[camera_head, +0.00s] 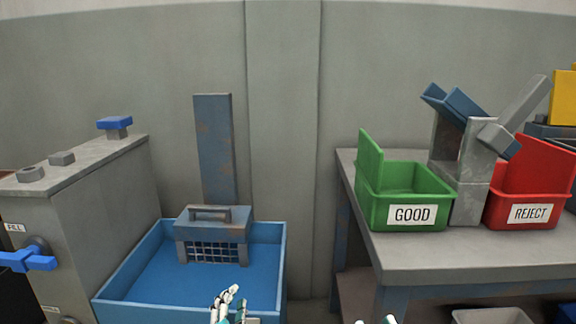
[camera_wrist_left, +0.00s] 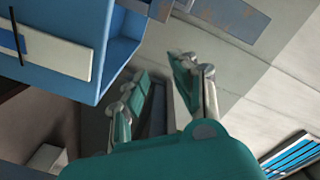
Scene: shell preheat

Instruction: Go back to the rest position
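My left gripper (camera_head: 229,305) shows at the bottom of the head view, in front of the blue basin. In the left wrist view my left gripper (camera_wrist_left: 160,95) has its two teal-padded fingers spread apart with nothing between them. Only the fingertips of my right gripper (camera_head: 374,321) show at the bottom edge of the head view, so its state is not clear. The rest of both arms is hidden.
A blue basin (camera_head: 275,270) holds a grey caged block (camera_head: 212,237) with a handle. A grey tank (camera_head: 105,215) with blue valves stands left. A bench (camera_head: 440,260) at right bears a green GOOD bin (camera_head: 370,205), a red REJECT bin (camera_head: 530,190) and a chute (camera_head: 455,103).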

